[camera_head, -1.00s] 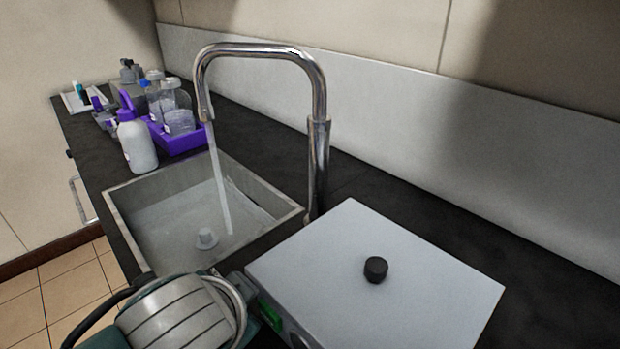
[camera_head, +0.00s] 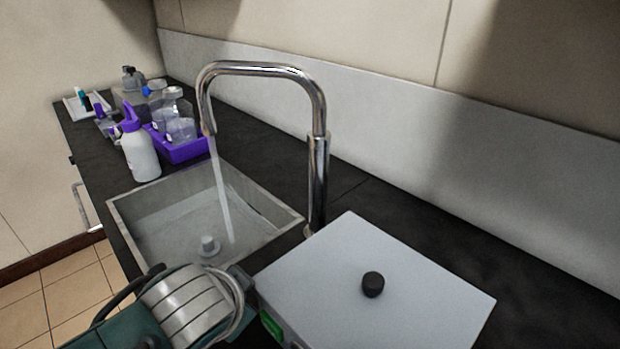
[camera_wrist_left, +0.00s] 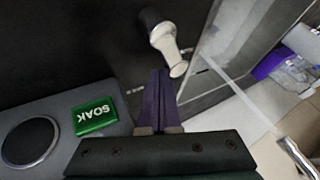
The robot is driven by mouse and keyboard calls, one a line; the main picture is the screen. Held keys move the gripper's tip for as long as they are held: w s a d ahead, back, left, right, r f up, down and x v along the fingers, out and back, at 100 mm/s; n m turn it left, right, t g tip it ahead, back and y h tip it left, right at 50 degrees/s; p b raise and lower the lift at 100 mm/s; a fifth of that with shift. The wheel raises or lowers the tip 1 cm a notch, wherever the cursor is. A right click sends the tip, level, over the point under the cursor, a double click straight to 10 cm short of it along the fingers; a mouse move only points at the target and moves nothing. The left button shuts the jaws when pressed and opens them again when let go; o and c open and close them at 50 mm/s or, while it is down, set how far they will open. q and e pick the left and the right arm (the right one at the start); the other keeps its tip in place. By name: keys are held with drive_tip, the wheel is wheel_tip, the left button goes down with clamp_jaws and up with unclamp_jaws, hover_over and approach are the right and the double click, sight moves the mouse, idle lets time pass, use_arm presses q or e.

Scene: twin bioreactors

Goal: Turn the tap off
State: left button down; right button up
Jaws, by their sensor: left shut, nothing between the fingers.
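The chrome tap (camera_head: 318,180) stands behind the sink, its spout bent over to the left. A stream of water (camera_head: 221,190) runs from the spout into the sink (camera_head: 135,215). In the left wrist view, a short chrome fitting (camera_wrist_left: 165,42), apparently part of the tap, sticks out, and the spout end (camera_wrist_left: 297,157) shows at lower right. My left gripper (camera_wrist_left: 160,76) is shut and empty, its dark purple fingers pointing at the fitting's end; I cannot tell whether they touch. In the head view my left arm hides the gripper. My right gripper is in no view.
A grey box (camera_head: 390,280) with a black knob (camera_head: 373,284) stands right of the sink. Its front has a green SOAK button (camera_wrist_left: 96,116) and a round dark dial (camera_wrist_left: 30,140). A white bottle (camera_head: 142,157) and a purple rack (camera_head: 185,152) stand left of the tap.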

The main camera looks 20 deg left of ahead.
use_arm(q)
drive_tip(key=shift+w+a, duration=0.2)
drive_tip(key=shift+a, duration=0.7)
drive_tip(key=shift+p, duration=0.3)
idle(0.7)
drive_tip(key=p+v, duration=0.3)
drive_tip(key=v, duration=0.7)
drive_tip(key=shift+p, duration=0.3)
